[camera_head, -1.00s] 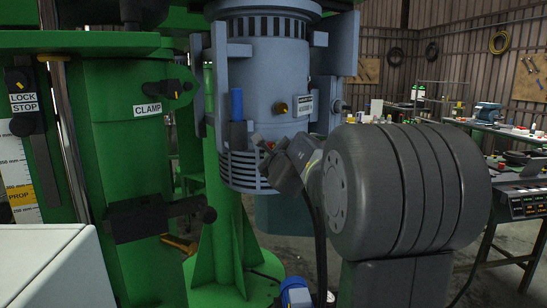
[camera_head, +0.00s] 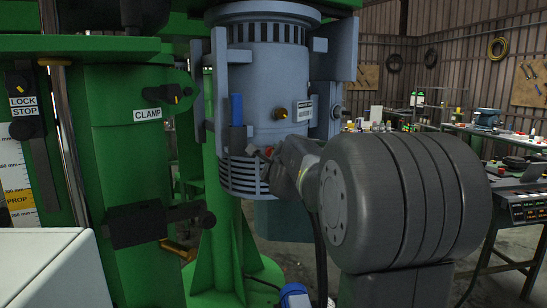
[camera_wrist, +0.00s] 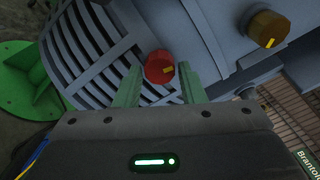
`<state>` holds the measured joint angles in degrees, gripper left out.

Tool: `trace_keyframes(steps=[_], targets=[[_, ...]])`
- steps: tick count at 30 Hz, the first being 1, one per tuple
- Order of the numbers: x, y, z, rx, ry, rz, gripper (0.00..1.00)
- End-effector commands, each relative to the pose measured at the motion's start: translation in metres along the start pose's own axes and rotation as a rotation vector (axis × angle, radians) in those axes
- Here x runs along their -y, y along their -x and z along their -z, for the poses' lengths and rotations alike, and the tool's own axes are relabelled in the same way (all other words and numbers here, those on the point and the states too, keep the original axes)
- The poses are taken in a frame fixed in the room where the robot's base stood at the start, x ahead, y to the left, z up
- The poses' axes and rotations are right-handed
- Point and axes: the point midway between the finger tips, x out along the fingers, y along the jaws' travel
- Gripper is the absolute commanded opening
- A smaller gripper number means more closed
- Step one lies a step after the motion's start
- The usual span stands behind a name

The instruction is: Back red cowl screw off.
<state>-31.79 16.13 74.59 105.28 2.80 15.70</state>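In the head view my wrist partly hides the fingers.
A brass-coloured knob (camera_wrist: 268,28) with a yellow mark sits on the cowl to the right. A blue handle (camera_head: 237,108) stands at the cowl's left. The green column (camera_head: 125,180) carries a dark clamp block (camera_head: 142,222). Workbenches (camera_head: 490,133) stand far right.

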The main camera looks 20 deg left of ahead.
Motion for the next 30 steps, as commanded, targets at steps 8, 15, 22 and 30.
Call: trace_keyframes(steps=[8, 15, 22, 30], targets=[[0.000, 0.000, 0.000, 0.000, 0.000, 0.000, 0.51], [0.001, 0.011, 0.000, 0.001, 0.000, 0.001, 0.51], [0.000, 0.049, 0.000, 0.001, 0.000, 0.002, 0.51], [0.001, 0.099, -0.001, 0.001, 0.000, 0.001, 0.51]])
